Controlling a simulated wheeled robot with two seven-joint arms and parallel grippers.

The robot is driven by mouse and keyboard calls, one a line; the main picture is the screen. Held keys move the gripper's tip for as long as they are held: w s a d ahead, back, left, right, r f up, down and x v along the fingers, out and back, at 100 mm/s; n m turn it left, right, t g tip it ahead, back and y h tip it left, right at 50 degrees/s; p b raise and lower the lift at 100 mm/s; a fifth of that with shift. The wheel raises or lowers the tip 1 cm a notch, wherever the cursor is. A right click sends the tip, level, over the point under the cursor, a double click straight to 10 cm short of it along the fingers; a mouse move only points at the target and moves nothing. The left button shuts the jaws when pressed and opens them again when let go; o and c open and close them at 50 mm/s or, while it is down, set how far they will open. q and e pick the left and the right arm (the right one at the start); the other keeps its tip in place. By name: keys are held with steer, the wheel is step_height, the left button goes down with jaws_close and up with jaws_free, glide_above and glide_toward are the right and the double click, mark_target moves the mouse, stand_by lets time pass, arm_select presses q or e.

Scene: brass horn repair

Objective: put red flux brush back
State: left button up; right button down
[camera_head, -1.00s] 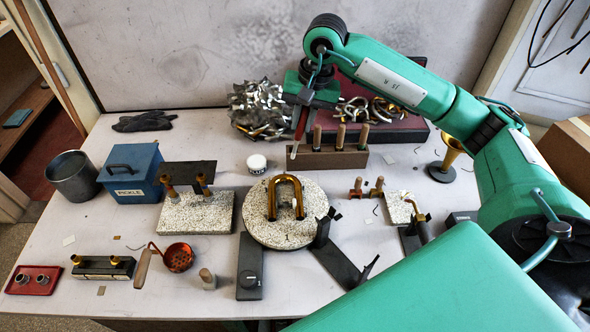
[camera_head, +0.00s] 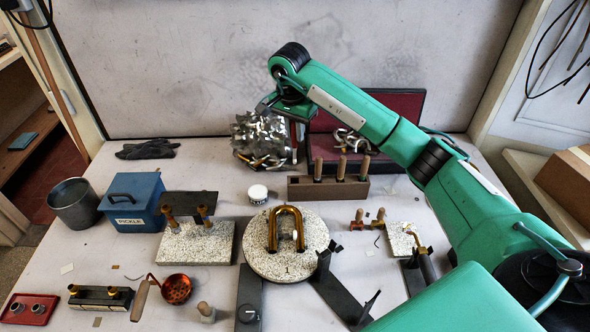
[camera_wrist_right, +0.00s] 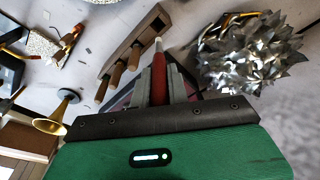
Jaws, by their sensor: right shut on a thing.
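My right gripper (camera_wrist_right: 160,82) is shut on the red flux brush (camera_wrist_right: 158,78). In the wrist view the brush's red handle lies between the two fingers, with its pale tip pointing away from the palm. A wooden rack (camera_head: 300,190) holds several wooden-handled tools upright. The rack (camera_wrist_right: 150,28) also shows in the wrist view, apart from the brush. My left gripper is not in view.
An open red-lined case (camera_head: 400,112) stands behind the rack. A small white jar (camera_head: 258,193) stands left of the rack. A round speckled block (camera_head: 262,262) with a brass U-tube is in front. A blue box (camera_head: 130,198) stands at the left.

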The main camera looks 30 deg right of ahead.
mark_target(295, 163)
step_height(295, 163, down, 14)
steer(key=p, duration=0.3)
steer(key=shift+r, duration=0.2)
steer(key=shift+f, duration=0.1)
steer(key=c, duration=1.8)
jaws_free()
steer(key=shift+f, duration=0.1)
steer(key=o, duration=0.4)
steer(key=shift+o, duration=0.2)
